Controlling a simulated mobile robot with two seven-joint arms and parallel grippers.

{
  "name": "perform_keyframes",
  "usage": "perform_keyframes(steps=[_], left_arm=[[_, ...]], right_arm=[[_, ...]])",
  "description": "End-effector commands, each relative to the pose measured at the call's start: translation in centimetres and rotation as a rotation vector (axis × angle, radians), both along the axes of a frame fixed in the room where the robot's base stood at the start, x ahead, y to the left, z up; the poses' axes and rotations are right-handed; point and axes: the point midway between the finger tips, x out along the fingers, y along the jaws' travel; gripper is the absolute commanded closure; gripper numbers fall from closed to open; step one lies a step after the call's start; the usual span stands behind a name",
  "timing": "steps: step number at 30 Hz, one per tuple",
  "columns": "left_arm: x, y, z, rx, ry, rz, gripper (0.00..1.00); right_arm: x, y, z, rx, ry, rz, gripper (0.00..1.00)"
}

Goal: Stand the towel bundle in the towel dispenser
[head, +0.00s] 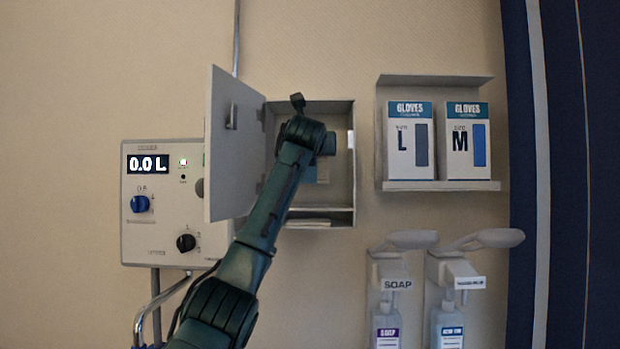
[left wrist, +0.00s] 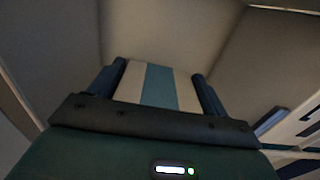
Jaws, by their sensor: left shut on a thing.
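The towel dispenser (head: 343,195) is a pale wall box with its door (head: 220,165) swung open to the left. My left arm reaches up in front of it, and the wrist covers much of the opening. In the left wrist view my left gripper (left wrist: 158,75) is shut on the towel bundle (left wrist: 132,82), a whitish block with a blue-teal band, its fingers on either side. Pale box walls (left wrist: 165,30) show behind the bundle. In the head view only a small teal patch of the bundle (head: 321,172) shows beside the wrist. Its lower end is hidden. My right gripper is not in view.
A control unit (head: 150,225) with a 0.0 L display hangs left of the door. A rack (head: 440,186) with glove boxes L (head: 398,110) and M (head: 456,112) is on the right. Soap (head: 385,270) and a second pump dispenser (head: 455,270) hang below it.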

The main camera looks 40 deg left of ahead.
Motion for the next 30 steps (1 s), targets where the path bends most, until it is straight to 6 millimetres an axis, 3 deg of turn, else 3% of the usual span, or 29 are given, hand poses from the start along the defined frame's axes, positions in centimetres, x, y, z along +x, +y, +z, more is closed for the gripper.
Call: perform_keyframes(steps=[13,25,26,30], left_arm=[[0.0,0.0,-4.8,0.002,-0.001,0.001,0.49],[0.0,0.0,-5.3,0.001,-0.002,0.0,0.49],[0.0,0.0,-5.3,0.0,-0.001,0.0,0.2],[0.0,0.0,-5.3,0.0,-0.001,0.0,0.09]], right_arm=[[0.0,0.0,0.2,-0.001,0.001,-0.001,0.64],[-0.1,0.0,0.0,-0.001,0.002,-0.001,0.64],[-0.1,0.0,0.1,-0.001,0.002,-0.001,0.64],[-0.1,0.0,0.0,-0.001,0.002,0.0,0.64]])
